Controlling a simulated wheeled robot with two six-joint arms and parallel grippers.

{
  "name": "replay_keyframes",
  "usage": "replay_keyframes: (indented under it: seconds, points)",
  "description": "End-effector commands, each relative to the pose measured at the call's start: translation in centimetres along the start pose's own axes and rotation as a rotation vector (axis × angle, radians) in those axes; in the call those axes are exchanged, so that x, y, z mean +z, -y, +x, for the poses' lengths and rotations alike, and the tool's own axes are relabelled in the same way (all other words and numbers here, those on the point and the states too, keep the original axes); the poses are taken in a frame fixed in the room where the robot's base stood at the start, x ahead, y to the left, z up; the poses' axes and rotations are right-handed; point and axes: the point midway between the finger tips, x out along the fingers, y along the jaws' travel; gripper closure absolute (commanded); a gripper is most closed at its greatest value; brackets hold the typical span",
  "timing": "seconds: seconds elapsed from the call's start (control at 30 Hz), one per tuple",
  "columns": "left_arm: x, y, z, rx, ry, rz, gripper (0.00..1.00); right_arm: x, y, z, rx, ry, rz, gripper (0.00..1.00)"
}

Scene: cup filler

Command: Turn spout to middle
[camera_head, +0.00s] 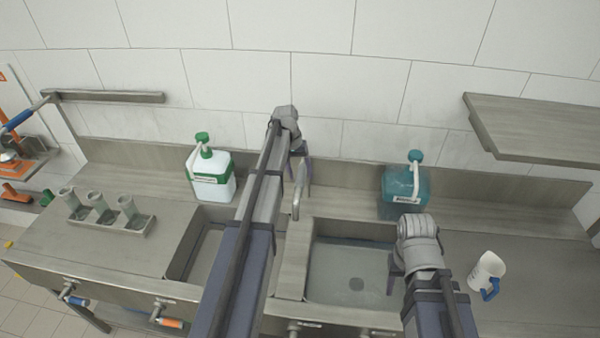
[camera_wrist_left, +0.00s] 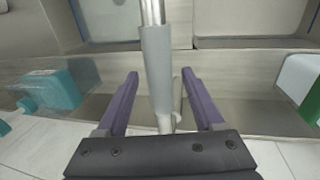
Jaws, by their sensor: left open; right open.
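The metal spout (camera_head: 298,192) stands at the back between the two sink basins, its end over the divider. In the left wrist view the spout (camera_wrist_left: 157,75) runs between the two purple fingers of my left gripper (camera_wrist_left: 160,75). That gripper (camera_head: 298,172) is open, with a finger on either side of the spout and visible gaps to it. My left arm hides part of the left basin and the spout's surroundings. My right gripper (camera_head: 396,272) is over the right basin, open, partly hidden by its own wrist.
The left basin (camera_head: 183,258) and right basin (camera_head: 350,270) flank the divider (camera_head: 293,265). A green-capped bottle (camera_head: 212,178) and a teal bottle (camera_head: 405,186) stand behind. A white jug (camera_head: 486,272) is on the right counter, a cup rack (camera_head: 108,218) on the left.

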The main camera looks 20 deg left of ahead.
Motion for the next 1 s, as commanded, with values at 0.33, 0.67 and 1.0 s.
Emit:
replay_keyframes:
  seconds: [0.33, 0.67, 1.0]
  points:
    - [0.0, -0.1, -1.0, 0.0, 0.0, 0.0, 0.31, 0.1, -0.1, -1.0, 0.0, 0.0, -0.001, 0.5]
    - [0.0, -0.1, -5.0, 0.0, 0.0, 0.0, 0.31, 0.3, -0.4, -4.9, -0.001, 0.002, 0.006, 0.5]
    - [0.0, 0.0, -7.9, 0.0, 0.0, 0.0, 0.31, 0.5, -0.7, -7.7, -0.003, 0.003, 0.029, 0.5]
